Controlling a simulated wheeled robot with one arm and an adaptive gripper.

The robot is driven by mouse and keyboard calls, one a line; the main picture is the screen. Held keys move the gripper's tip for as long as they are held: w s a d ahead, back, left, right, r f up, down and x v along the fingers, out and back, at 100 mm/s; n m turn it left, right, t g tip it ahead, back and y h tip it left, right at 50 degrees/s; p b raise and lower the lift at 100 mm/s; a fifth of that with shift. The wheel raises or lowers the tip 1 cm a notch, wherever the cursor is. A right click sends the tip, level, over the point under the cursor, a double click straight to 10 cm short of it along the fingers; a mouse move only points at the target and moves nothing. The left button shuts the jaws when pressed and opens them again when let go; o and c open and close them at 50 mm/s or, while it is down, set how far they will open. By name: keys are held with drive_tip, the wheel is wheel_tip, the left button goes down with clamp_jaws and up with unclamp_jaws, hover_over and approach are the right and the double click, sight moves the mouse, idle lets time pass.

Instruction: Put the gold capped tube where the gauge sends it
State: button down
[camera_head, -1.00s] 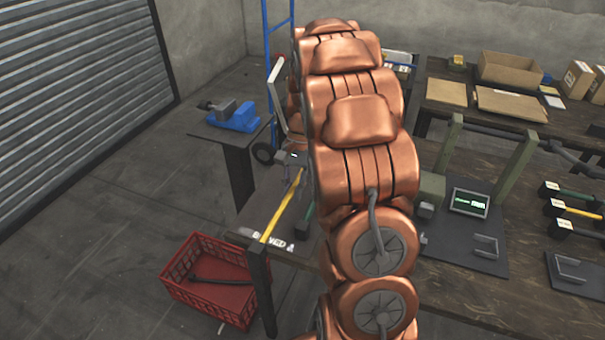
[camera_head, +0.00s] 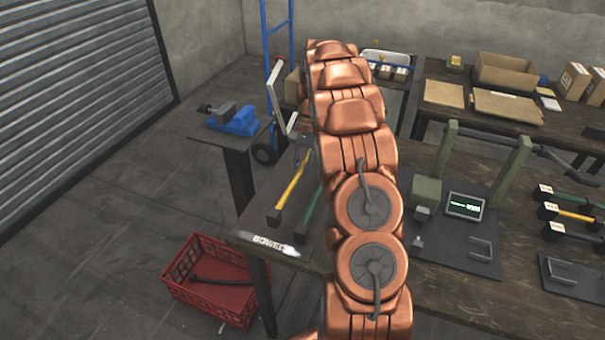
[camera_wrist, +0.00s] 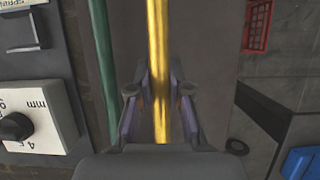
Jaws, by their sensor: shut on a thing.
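The gold tube (camera_head: 289,192) with a dark end cap is held over the dark side table marked "BOWED" (camera_head: 268,243). My gripper (camera_wrist: 160,92) is shut on the tube's shaft, which also shows in the wrist view (camera_wrist: 158,35). I cannot tell whether the tube touches the tabletop. A green tube (camera_head: 311,208) lies beside it on the same table, partly hidden by my arm. The gauge fixture, with a lit screen (camera_head: 464,205) too small to read, stands on the workbench to the right.
A red crate (camera_head: 213,279) with a dark bar in it sits on the floor. A blue vise (camera_head: 233,119) stands on a table behind. Several capped tubes lie at the right (camera_head: 570,214). A white dial box marked mm (camera_wrist: 38,112) shows in the wrist view.

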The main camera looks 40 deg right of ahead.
sight(302, 183)
drive_tip(key=shift+w+d, duration=0.25)
drive_tip(key=shift+d, duration=0.05)
drive_tip(key=shift+f+p, duration=0.7)
drive_tip(key=shift+f, duration=1.05)
drive_tip(key=shift+f, duration=0.1)
drive_tip(key=c, duration=1.1)
unclamp_jaws()
drive_tip(key=b+v, duration=0.2)
drive_tip(key=v, duration=0.7)
drive_tip(key=shift+p+v, duration=0.6)
drive_tip(key=shift+v, duration=0.45)
drive_tip(key=shift+d+r+p, duration=0.1)
drive_tip(key=shift+r+p, duration=0.45)
drive_tip(key=shift+p, duration=0.1)
